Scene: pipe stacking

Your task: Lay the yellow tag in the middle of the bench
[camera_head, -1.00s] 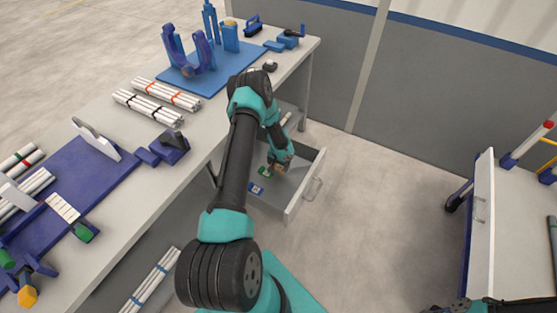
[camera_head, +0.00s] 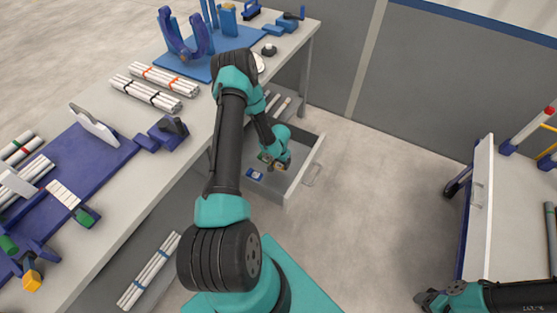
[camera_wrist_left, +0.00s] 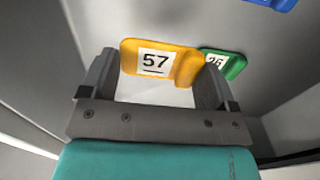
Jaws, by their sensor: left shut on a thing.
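The yellow tag (camera_wrist_left: 155,62), marked 57, is between the fingers of my left gripper (camera_wrist_left: 155,80) in the left wrist view. My left gripper (camera_head: 276,165) is shut on it, low inside the open drawer (camera_head: 298,172) beside the bench (camera_head: 125,207). The arm and gripper mostly hide the tag in the head view. A green tag (camera_wrist_left: 236,66) lies just beyond the right finger. A blue tag (camera_head: 255,174) lies on the drawer floor. Only the dark end of my right arm (camera_head: 432,299) shows at the bottom right; its fingers cannot be made out.
The bench carries pipe bundles (camera_head: 146,92), a blue mat with a holder (camera_head: 182,50), and a dark blue mat with fixtures (camera_head: 70,175). Bare bench top lies between them. A white cart (camera_head: 510,210) stands at the right. The floor between is clear.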

